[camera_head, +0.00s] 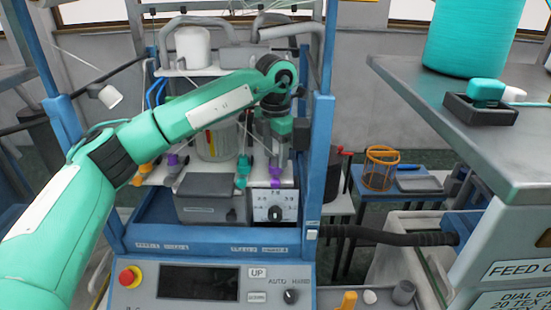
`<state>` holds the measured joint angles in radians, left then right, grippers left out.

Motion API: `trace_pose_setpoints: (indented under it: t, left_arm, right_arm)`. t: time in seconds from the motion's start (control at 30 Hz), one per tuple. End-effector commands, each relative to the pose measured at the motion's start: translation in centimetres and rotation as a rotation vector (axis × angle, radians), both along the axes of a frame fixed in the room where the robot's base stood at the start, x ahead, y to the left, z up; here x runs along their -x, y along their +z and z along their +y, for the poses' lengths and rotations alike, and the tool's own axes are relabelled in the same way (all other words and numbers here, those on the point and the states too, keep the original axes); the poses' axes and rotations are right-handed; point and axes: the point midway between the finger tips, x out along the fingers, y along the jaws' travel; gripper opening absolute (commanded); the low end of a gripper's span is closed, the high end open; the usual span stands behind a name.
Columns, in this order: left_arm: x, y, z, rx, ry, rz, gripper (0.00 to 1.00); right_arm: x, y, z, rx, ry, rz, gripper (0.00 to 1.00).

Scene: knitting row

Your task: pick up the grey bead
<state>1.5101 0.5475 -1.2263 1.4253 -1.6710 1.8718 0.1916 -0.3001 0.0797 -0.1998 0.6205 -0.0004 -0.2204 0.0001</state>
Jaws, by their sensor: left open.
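I cannot pick out the grey bead with certainty. A small grey rounded piece (403,292) lies at the bottom edge, right of the control panel, beside a white piece (369,297) and a yellow piece (348,300). My left arm reaches in from the left across the machine. My left gripper (276,160) points down, open, above the dial box and well above and left of the grey piece. I see nothing held in it. Its fingertips are small and partly lost against the machine parts. My right gripper is not in view.
The blue machine frame (322,150) stands around the left gripper. Below are a dial box (273,206), a grey box (206,197) and a panel with a red button (130,276).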

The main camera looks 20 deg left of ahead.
Motion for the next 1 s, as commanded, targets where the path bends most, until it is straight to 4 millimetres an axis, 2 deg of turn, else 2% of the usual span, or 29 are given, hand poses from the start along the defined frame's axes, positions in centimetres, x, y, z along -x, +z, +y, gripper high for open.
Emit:
trace_pose_setpoints:
  t: [0.17,0.3,0.4,0.77,0.87,1.0]
  left_arm:
    - [0.0,0.0,0.0,0.0,0.0,0.0,0.43]
    - [0.0,0.0,0.0,0.0,0.0,0.0,0.16]
    - [0.0,0.0,0.0,0.0,0.0,0.0,0.0]
    - [-0.1,0.6,0.0,0.0,0.0,-0.004,0.0]
    - [-0.1,2.0,0.0,0.001,0.0,-0.004,0.0]
    - [-0.1,4.8,-0.1,0.001,-0.001,-0.005,0.0]
  right_arm:
    - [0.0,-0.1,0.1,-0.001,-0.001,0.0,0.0]
    - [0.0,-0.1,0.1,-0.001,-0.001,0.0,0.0]
    - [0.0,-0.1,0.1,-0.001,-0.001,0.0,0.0]
    - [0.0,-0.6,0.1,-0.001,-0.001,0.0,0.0]
    - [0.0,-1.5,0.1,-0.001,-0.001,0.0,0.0]
    - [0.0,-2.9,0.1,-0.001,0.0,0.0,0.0]
